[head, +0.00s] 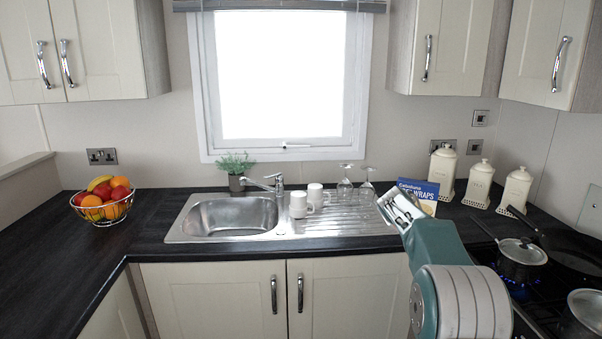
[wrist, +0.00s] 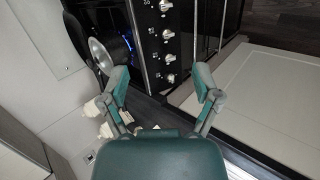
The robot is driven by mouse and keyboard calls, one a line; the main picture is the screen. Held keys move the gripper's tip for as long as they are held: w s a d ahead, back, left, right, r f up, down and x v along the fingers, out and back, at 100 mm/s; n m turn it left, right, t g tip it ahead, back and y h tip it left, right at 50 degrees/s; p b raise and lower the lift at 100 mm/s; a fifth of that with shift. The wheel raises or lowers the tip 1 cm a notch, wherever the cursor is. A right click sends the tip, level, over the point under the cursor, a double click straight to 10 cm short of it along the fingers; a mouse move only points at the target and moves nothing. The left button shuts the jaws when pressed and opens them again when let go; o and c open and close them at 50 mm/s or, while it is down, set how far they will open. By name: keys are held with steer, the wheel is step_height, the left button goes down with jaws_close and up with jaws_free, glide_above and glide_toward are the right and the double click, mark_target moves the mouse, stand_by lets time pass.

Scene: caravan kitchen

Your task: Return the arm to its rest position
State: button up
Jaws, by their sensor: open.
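My arm (head: 440,245) is green and grey and reaches up from the lower right of the head view. My gripper (head: 400,208) is at its far end and appears in front of the right end of the draining board. In the wrist view my gripper (wrist: 161,83) has its two green fingers spread wide apart, with nothing between them. The gap between the fingers looks onto the black cooker front with its row of knobs (wrist: 169,56).
A sink (head: 232,216) and several cups and glasses lie left of my gripper. A wraps box (head: 420,194) and cream canisters (head: 478,184) stand behind it. Pans, one a lidded pot (head: 521,258), sit on the hob with blue flame showing. A fruit basket (head: 103,203) stands far left.

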steer(key=s+a+r+t+y, duration=0.2)
steer(key=s+a+r, duration=0.25)
steer(key=s, duration=0.45)
steer(key=s+a+r+t+y, duration=0.2)
steer(key=s+a+r, duration=0.3)
steer(key=s, duration=0.4)
steer(key=s+a+f+t+y, duration=0.1)
steer(key=s+a+f+y, duration=0.1)
steer(key=s+a, duration=0.3)
steer(key=s+a+f+t+y, duration=0.1)
steer(key=s+a+f, duration=0.3)
steer(key=s, duration=1)
steer(key=shift+a+f+n+t+y, duration=0.2)
steer(key=shift+a+n+t+y, duration=0.15)
steer(key=shift+y, duration=0.35)
